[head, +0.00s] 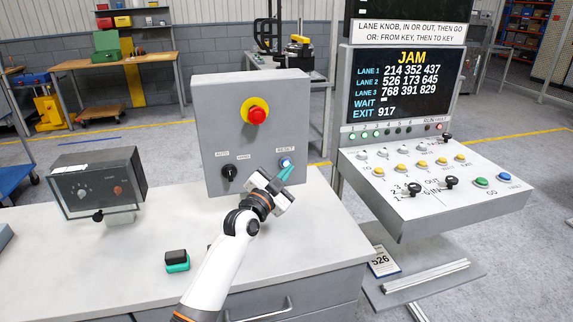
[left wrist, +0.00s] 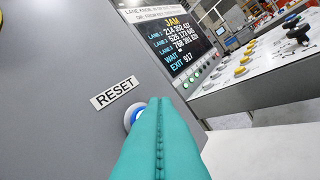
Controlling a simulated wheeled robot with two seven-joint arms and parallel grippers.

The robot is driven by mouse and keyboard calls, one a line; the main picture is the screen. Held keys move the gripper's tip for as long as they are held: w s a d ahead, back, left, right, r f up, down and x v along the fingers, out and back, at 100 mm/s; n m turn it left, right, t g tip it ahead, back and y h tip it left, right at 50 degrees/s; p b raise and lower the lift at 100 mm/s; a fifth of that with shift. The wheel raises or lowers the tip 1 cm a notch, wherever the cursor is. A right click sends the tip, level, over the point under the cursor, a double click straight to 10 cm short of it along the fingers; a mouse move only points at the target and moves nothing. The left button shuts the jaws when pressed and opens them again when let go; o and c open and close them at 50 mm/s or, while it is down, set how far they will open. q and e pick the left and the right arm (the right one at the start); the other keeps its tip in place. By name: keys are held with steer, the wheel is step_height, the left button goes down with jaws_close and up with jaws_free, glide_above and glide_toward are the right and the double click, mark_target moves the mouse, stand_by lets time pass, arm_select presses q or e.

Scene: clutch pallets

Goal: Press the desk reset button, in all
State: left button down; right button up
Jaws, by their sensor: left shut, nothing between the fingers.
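The reset button (head: 285,163) is a blue button with a pale ring under a RESET label on the grey control box on the desk. It also shows in the left wrist view (left wrist: 135,115), partly hidden behind my fingers. My left gripper (head: 284,175) is shut and empty, its teal fingertips right at the button's lower edge in the head view. In the left wrist view the closed fingers overlap the button's right side. I cannot tell whether they touch it. My right gripper is in neither view.
The grey box (head: 207,125) also carries a red emergency knob (head: 257,115) and a black selector (head: 229,172). A JAM screen (head: 404,85) and slanted console (head: 435,180) stand to the right. A dark meter box (head: 98,182) and a green-black block (head: 177,261) sit on the desk.

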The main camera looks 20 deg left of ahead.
arm_select(q)
steer(key=shift+w, duration=0.1)
stand_by(0.7)
steer(key=shift+w+a+b, duration=0.3)
steer(key=shift+w+a+b, duration=0.25)
steer(key=shift+w+b, duration=0.1)
steer(key=shift+b, duration=0.05)
stand_by(0.8)
steer(key=shift+s+d+p, duration=0.5)
steer(key=shift+s+p, duration=0.25)
steer(key=shift+p, duration=0.05)
